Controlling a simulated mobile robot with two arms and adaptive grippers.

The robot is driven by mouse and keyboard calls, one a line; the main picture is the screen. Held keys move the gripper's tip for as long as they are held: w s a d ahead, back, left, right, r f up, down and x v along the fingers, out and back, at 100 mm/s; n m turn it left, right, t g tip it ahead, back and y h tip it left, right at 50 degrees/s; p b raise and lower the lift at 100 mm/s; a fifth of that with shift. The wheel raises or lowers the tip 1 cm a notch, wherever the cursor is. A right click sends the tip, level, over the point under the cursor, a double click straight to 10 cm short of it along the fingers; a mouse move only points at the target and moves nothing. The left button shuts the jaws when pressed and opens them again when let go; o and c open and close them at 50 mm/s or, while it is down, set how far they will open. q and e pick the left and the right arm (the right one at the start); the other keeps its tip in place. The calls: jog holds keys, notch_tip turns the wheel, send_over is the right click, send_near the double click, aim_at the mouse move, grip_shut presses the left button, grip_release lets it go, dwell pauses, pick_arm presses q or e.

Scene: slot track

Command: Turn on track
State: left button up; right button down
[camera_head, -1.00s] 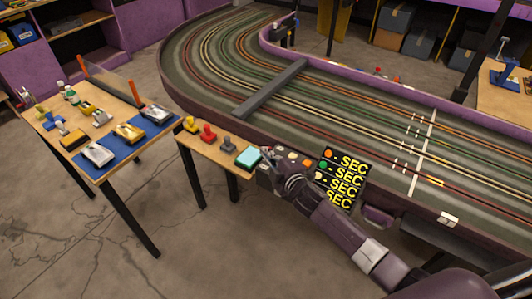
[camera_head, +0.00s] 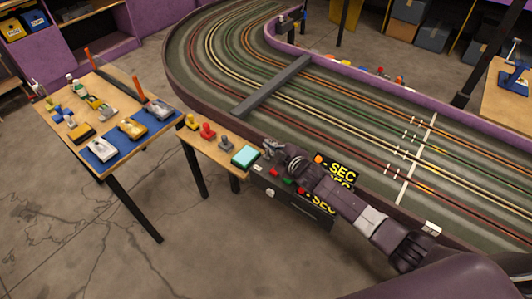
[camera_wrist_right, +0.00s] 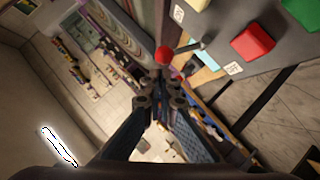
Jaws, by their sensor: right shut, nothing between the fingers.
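The slot track (camera_head: 330,110) curves across the head view. At its near edge is a dark control box (camera_head: 295,198) with red and green buttons. In the right wrist view, a lever with a red ball knob (camera_wrist_right: 163,56) sticks out from the grey panel (camera_wrist_right: 222,22), near a red button (camera_wrist_right: 253,43) and a green button (camera_wrist_right: 303,12). My right gripper (camera_head: 270,148) is above the box's left end. Its closed, empty fingertips (camera_wrist_right: 160,88) appear just beside the red knob; I cannot tell whether they touch. My left gripper is not in view.
A small wooden shelf (camera_head: 212,152) left of the box holds controllers and a cyan pad (camera_head: 245,156). A wooden table (camera_head: 80,125) with several toy cars stands farther left. The yellow-lettered SEC display (camera_head: 342,172) is partly behind my right arm. Open floor lies in front.

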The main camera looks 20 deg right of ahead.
jog(key=shift+a, duration=0.3)
jog(key=shift+s+a+r, duration=0.1)
jog(key=shift+a+r, duration=0.2)
jog(key=shift+a, duration=0.15)
pick_arm(q)
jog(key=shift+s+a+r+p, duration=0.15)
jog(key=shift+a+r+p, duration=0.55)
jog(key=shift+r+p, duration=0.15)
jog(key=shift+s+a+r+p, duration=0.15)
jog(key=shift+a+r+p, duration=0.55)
jog(key=shift+p, duration=0.15)
pick_arm(e)
jog(key=s+d+r, duration=0.2)
jog(key=s+r, duration=0.5)
jog(key=r, duration=0.3)
jog(key=shift+s+d, duration=0.15)
jog(key=shift+d, duration=0.1)
